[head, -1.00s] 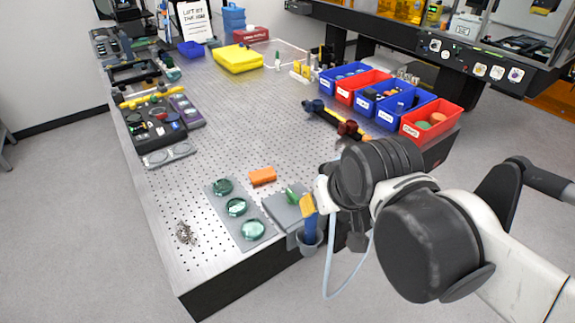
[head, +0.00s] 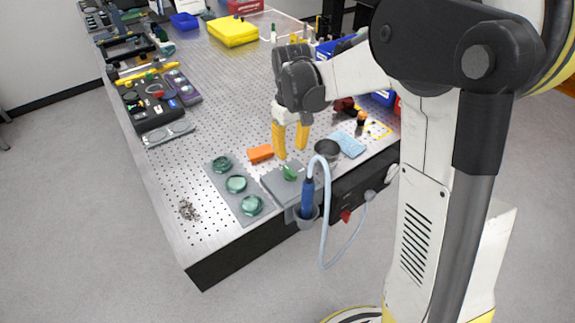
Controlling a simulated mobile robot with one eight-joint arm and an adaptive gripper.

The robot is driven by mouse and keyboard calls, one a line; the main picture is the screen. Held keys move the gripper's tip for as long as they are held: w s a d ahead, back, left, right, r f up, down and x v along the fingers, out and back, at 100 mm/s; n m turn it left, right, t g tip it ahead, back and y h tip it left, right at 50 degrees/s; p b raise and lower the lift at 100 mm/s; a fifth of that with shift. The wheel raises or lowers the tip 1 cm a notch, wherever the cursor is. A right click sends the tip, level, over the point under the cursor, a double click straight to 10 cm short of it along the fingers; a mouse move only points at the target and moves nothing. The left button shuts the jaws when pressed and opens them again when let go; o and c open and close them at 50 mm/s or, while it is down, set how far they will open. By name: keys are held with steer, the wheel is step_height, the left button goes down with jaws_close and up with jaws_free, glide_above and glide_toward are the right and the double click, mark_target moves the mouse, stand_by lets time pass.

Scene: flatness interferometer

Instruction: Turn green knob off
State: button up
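The green knob (head: 289,172) sits on top of a small grey box (head: 278,187) at the near edge of the perforated table. My gripper (head: 292,154) hangs just above it with its two yellow fingers pointing down. The fingers are spread apart and nothing shows between them. The left fingertip is close to the knob; I cannot tell whether it touches.
A blue-handled tool (head: 307,194) with a pale looping hose stands in a holder right of the box. A grey plate with green lenses (head: 236,184) and an orange block (head: 261,153) lie to the left. A dark cup (head: 327,151) and blue cloth (head: 348,144) lie right.

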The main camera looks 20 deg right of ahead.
mark_target(290, 172)
step_height(290, 172, down, 10)
steer(key=b, duration=0.2)
steer(key=shift+r+b, duration=0.1)
steer(key=shift+b, duration=0.25)
jaws_close()
